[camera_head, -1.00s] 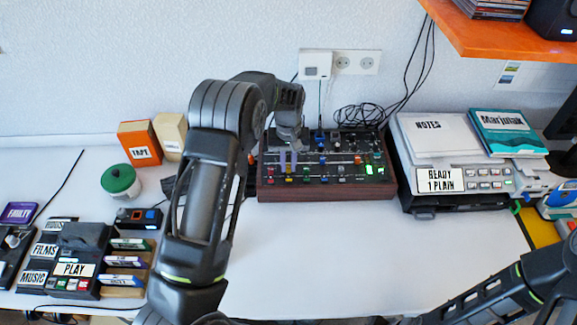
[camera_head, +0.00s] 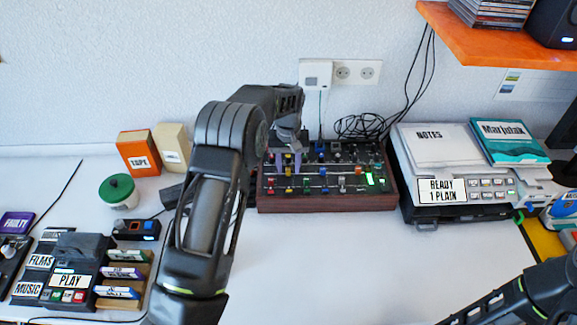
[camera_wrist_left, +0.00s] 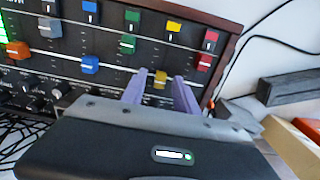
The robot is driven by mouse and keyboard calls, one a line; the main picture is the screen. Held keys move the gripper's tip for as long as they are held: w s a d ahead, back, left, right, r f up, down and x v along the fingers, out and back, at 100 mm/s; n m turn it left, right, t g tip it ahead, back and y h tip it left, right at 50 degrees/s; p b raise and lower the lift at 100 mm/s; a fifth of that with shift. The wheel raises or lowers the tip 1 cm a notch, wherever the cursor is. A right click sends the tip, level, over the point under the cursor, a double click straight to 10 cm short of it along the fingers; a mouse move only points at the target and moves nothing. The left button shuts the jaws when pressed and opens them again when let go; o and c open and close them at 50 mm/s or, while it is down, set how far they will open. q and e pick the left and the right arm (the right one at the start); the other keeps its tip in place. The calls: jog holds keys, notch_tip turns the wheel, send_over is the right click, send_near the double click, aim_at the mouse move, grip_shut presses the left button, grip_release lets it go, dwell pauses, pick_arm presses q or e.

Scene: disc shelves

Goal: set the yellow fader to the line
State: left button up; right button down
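A black mixer panel with a wooden rim (camera_head: 330,204) stands at the back of the table and carries several coloured faders. The yellow fader (camera_wrist_left: 160,78) shows in the left wrist view between the two purple fingers of my left gripper (camera_wrist_left: 160,88). A gap seems to show on both sides of it, so the gripper looks open around it. A yellow label (camera_wrist_left: 174,26) lies beyond it on the same track. In the head view my left gripper (camera_head: 288,165) points down over the panel's left part. My right gripper is out of view.
A red fader (camera_wrist_left: 205,62) and a green fader (camera_wrist_left: 127,44) sit on either side of the yellow one. A grey device with notes (camera_head: 430,138) stands right of the panel.

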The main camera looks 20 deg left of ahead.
aim_at(288, 169)
pick_arm(q)
jog(key=shift+r+b, duration=0.75)
jog(key=shift+r, duration=3.15)
